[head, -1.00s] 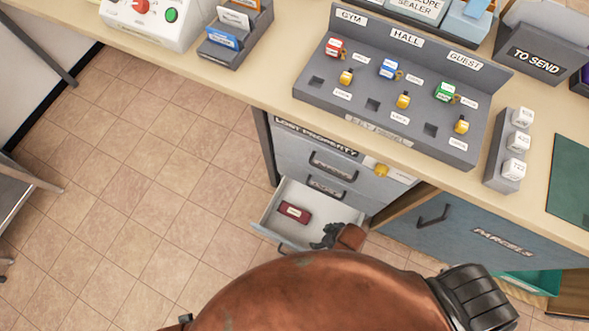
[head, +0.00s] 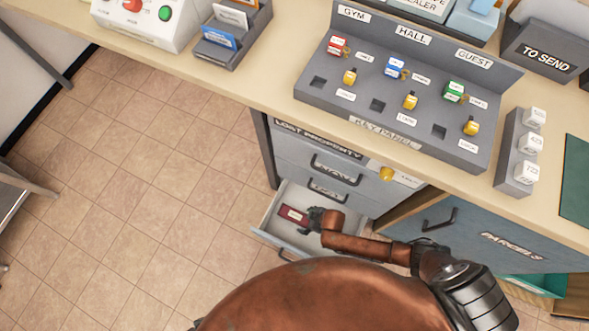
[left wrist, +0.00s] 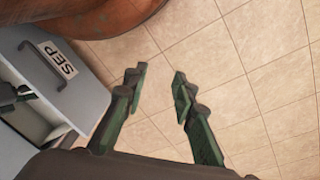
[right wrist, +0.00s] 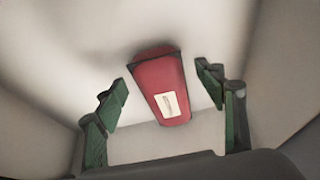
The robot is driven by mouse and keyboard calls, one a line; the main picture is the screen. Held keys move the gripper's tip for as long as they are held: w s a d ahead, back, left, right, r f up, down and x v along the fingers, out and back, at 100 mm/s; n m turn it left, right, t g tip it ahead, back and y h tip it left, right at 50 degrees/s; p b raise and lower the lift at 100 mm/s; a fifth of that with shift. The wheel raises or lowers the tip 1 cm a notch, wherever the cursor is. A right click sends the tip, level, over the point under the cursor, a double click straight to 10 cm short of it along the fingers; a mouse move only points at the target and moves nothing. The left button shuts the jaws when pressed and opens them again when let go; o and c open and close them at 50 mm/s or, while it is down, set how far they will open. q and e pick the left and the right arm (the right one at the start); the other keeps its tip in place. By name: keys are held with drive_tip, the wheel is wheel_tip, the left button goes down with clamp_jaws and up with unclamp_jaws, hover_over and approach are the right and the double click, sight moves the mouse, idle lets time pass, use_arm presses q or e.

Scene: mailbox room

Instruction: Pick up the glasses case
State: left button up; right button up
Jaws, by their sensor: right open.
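The glasses case is a dark red box with a white label. It lies in the open drawer, and in the head view the case (head: 293,214) sits toward the drawer's left side. In the right wrist view the case (right wrist: 163,87) shows between and beyond the fingers. My right gripper (head: 313,217) is over the drawer, just right of the case; its fingers (right wrist: 165,88) are open and apart from it. My left gripper (left wrist: 160,82) is open and empty above the tiled floor, seen only in the left wrist view.
The open drawer (head: 272,238) has raised walls around the case. Closed drawers (head: 330,165) sit above it, under the counter (head: 215,88). The blue parcels cabinet (head: 490,240) stands to the right. The tiled floor (head: 140,190) at left is clear.

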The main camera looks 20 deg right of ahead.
sight(295, 216)
drive_tip(key=shift+w+a, duration=0.35)
drive_tip(key=w+a+b, duration=0.2)
drive_tip(key=w+a, duration=0.1)
drive_tip(key=shift+f, duration=0.15)
drive_tip(key=shift+f+b, duration=0.35)
drive_tip(key=shift+f, duration=0.05)
drive_tip(key=shift+w+a, duration=0.1)
use_arm(q)
drive_tip(key=w+d+f+t+h, duration=0.1)
drive_tip(key=w+d+f+t, duration=0.1)
drive_tip(key=w+f, duration=0.3)
drive_tip(key=shift+d+f, duration=0.2)
drive_tip(key=shift+d, duration=0.65)
use_arm(e)
drive_tip(key=shift+r, duration=0.1)
use_arm(q)
drive_tip(key=shift+s, duration=0.1)
use_arm(e)
drive_tip(key=c, duration=1.3)
